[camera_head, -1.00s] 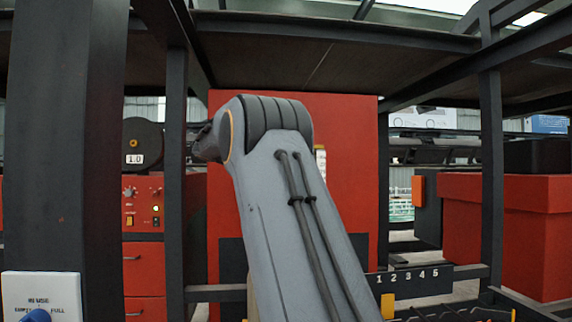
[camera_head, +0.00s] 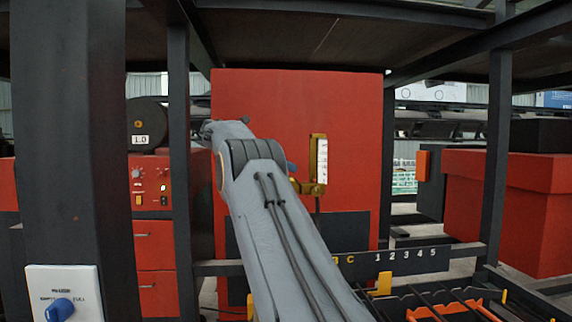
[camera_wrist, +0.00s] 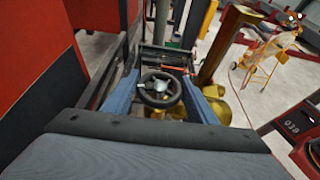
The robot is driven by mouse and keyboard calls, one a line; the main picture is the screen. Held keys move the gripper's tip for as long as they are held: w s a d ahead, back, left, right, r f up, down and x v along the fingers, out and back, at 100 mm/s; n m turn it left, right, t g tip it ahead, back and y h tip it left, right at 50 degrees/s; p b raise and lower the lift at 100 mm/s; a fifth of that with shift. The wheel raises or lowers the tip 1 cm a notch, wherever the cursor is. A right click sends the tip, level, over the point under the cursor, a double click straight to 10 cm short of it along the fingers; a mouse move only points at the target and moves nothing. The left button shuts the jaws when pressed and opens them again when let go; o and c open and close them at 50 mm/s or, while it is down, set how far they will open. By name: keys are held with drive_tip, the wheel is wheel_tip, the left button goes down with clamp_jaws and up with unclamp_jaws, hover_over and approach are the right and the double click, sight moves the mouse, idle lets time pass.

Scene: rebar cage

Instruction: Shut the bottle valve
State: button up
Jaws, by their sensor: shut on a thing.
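The bottle valve's black round handwheel (camera_wrist: 150,101), with a pale hub, sits between my fingertips in the wrist view. My gripper (camera_wrist: 163,87) has its blue fingers on both sides of the wheel and is shut on it. Brass-yellow parts (camera_wrist: 228,108) show below and to the right of the wheel; their full shape is hidden. A brass-framed gauge (camera_head: 318,160) with a white scale shows right of my arm in front of the red panel.
The red panel (camera_head: 262,100) stands behind my arm. A dark post (camera_head: 65,140) and a white box with a blue knob (camera_head: 60,309) are at left. A rack with numbered slots (camera_head: 405,256) is at lower right.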

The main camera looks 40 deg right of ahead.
drive_tip(key=o, duration=1.1)
drive_tip(key=shift+c, duration=0.2)
